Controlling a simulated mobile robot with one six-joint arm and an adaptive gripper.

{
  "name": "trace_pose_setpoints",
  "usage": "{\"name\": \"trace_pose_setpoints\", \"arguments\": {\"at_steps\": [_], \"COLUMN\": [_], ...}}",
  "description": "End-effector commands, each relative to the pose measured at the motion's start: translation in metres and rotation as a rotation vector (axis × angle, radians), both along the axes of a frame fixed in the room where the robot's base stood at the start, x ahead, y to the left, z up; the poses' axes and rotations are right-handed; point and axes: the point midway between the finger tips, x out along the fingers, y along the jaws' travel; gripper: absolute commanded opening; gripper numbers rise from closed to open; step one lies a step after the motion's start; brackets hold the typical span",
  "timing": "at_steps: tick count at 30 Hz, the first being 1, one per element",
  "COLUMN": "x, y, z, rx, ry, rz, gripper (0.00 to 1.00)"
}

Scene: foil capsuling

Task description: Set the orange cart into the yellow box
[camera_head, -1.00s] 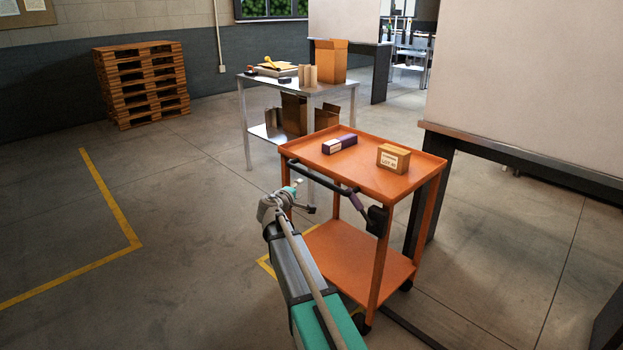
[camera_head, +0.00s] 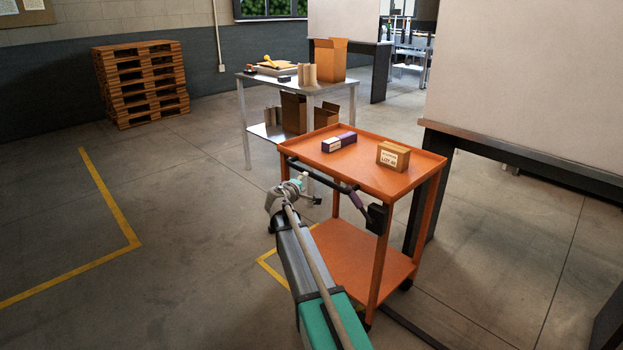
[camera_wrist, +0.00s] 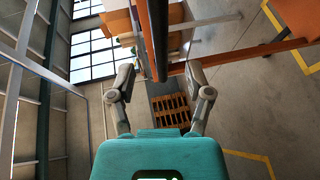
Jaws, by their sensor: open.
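The orange cart (camera_head: 364,162) stands upright on its wheels in the middle of the head view, with a dark handle bar (camera_head: 325,176) along its near-left side. My gripper (camera_head: 309,188) is by the left part of this handle. In the wrist view my gripper (camera_wrist: 161,88) is open, and the dark handle (camera_wrist: 158,40) lies between its spread fingers without visible contact. Yellow floor lines (camera_head: 133,236) at the left outline part of a box on bare floor. Another yellow corner line (camera_head: 268,262) shows beside the cart, partly hidden by my arm and the cart.
A purple-and-white box (camera_head: 339,142) and a brown carton (camera_head: 393,156) lie on the cart's top. A metal table (camera_head: 262,84) with boxes stands behind the cart. A dark-legged table (camera_head: 520,153) is close on its right. Pallets (camera_head: 141,83) stand far left. The left floor is clear.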

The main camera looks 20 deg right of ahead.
Motion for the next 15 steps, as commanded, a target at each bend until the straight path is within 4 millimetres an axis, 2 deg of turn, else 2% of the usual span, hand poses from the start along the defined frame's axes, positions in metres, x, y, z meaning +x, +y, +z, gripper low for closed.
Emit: {"name": "trace_pose_setpoints", "arguments": {"at_steps": [6,15], "x": [0.026,0.051], "y": [-0.026,-0.053], "z": [-0.008,-0.014], "rx": [0.000,0.001], "ry": [0.000,-0.001], "rz": [-0.001,0.000], "gripper": [0.65,0.65]}}
